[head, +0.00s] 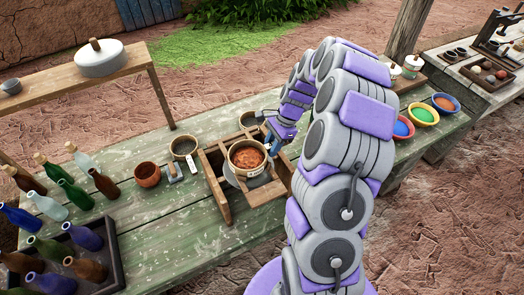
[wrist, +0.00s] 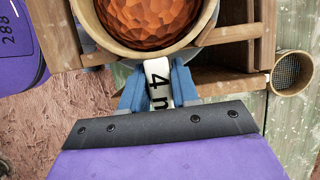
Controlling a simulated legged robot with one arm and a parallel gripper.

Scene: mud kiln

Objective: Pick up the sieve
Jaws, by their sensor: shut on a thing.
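The sieve (head: 234,157) is a round, tan-rimmed pan holding a rough orange-brown mass, over a square wooden frame on the green table. I cannot tell whether it rests on the frame or is slightly raised. It fills the top of the wrist view (wrist: 195,38). My gripper (head: 270,144) reaches its right side from above. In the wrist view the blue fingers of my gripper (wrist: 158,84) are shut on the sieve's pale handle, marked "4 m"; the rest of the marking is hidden.
Two other round sieves (head: 184,147) (head: 248,119) lie near the frame (head: 217,187). A brown pot (head: 147,174) and many bottles (head: 75,195) stand left. Coloured bowls (head: 424,115) stand right, beyond my arm. Front table boards between bottles and frame are clear.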

